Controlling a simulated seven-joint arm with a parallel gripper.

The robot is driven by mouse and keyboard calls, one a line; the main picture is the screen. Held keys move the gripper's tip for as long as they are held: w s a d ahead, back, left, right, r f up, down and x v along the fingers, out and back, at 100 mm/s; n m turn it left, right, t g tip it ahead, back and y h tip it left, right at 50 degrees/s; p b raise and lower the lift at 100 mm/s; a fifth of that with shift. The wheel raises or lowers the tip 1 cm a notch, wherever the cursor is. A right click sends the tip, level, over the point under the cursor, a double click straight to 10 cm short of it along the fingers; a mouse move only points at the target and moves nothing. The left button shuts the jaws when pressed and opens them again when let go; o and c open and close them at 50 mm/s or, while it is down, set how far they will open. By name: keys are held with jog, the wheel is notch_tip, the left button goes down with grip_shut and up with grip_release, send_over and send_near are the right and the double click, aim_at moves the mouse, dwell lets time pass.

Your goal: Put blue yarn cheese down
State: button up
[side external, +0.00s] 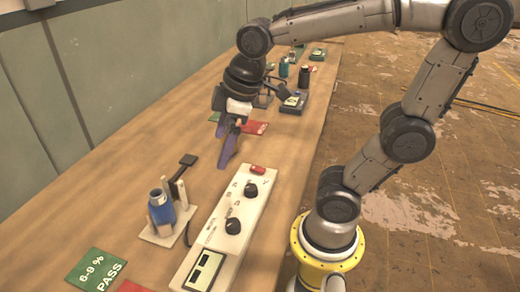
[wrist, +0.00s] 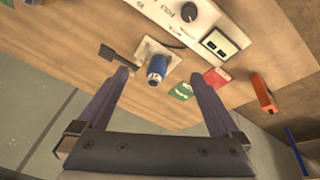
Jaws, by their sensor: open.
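The blue yarn cheese (side external: 161,207) stands upright on a small pale stand (side external: 184,222) on the wooden table, left of the white instrument box. It also shows in the wrist view (wrist: 157,68), where it appears between my fingers in the picture. My gripper (side external: 226,160) is open and empty, with its purple fingers pointing down. It is apart from the yarn cheese, above the table and behind the stand in the side view. In the wrist view my two fingers (wrist: 160,78) are spread wide.
The white instrument box (side external: 236,217) with black knobs and a display lies right of the stand. A green PASS card (side external: 95,270) lies in front. A black paddle-shaped part (side external: 188,160) stands by the stand. More devices (side external: 291,100) are at the back. An orange object (wrist: 263,93) shows at right.

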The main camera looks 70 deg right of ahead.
jog(key=s+d+f+m+t, duration=0.1)
jog(key=s+m, duration=0.4)
jog(key=s, duration=0.2)
jog(key=shift+s+m+t, duration=0.3)
jog(key=shift+s, duration=0.1)
